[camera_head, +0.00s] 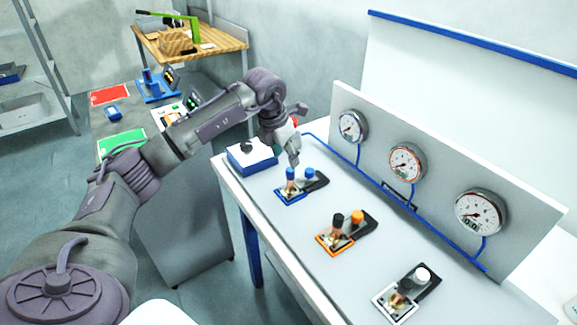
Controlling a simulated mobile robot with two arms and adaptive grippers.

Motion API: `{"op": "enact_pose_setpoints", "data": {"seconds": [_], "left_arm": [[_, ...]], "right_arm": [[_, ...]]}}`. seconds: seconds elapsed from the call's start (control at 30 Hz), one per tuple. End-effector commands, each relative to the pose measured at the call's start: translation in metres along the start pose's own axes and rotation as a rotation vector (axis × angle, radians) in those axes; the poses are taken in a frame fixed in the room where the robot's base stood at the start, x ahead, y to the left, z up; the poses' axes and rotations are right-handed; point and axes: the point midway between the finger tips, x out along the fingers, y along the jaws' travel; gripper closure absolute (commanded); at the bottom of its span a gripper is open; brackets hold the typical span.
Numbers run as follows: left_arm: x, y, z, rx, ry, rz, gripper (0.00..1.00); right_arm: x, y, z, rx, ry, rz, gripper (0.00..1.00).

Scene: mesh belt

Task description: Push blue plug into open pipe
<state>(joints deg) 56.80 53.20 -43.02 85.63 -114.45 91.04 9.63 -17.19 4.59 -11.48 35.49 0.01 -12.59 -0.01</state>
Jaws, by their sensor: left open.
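The blue station (292,197) on the white bench has two blue-topped pieces. One blue piece (290,173) sits upright on top of a short copper-coloured pipe (291,186). The other blue piece (309,174) stands on the black holder (318,182) just to its right. My left gripper (294,160) points down just above the piece on the pipe. It is open; its fingertips are small here, and I cannot tell whether they touch anything. How deep the blue piece sits in the pipe is not clear. My right gripper is out of view.
An orange station (336,246) and a white-edged station (395,306) lie nearer on the bench. A panel (430,175) with three gauges and blue piping stands behind. A blue box (250,163) is left of the gripper. A side table with red and green mats is further left.

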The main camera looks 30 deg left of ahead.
Motion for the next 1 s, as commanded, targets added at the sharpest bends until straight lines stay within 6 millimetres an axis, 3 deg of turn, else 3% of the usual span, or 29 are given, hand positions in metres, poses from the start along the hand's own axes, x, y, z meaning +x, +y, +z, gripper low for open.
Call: {"op": "enact_pose_setpoints", "data": {"seconds": [0.1, 0.33, 1.0], "left_arm": [[-0.025, 0.001, 0.001, 0.001, -0.003, 0.002, 0.45], [-0.053, 0.000, 0.000, 0.000, -0.001, 0.000, 0.45], [-0.058, 0.000, 0.000, 0.001, 0.001, -0.001, 0.45]], "right_arm": [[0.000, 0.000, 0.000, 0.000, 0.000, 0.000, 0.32], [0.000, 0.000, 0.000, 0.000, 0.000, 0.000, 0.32], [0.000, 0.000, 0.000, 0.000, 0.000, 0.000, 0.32]]}}
